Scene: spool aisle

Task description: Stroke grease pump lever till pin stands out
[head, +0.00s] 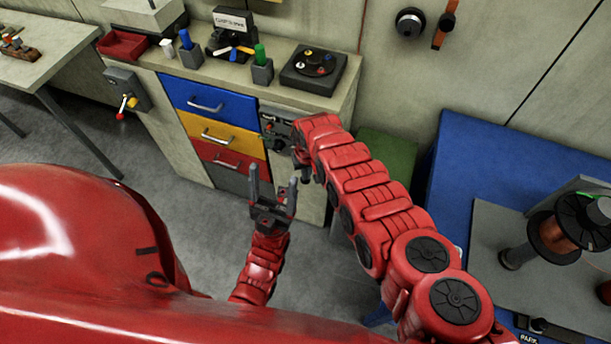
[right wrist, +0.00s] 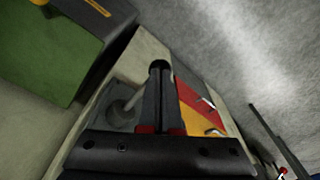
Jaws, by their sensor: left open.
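A grey pump unit (head: 277,128) sits on the cabinet front, right of the drawers. In the right wrist view its grey body (right wrist: 119,116) carries a pale lever rod (right wrist: 131,101) that runs behind my fingers to a black ball knob (right wrist: 159,65). My right gripper (right wrist: 160,88) has its fingers close together at this knob and looks shut on the lever. In the head view, my right arm covers most of that hand and part of the pump. I cannot make out a pin. My left gripper (head: 274,180) is open and empty, fingers up, in front of the drawers.
The cabinet has blue (head: 209,103), yellow (head: 222,134) and red (head: 231,160) drawers. A grey box with a red-tipped lever (head: 126,92) is on its left. A green bin (head: 388,152) and a blue bench (head: 480,165) stand right.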

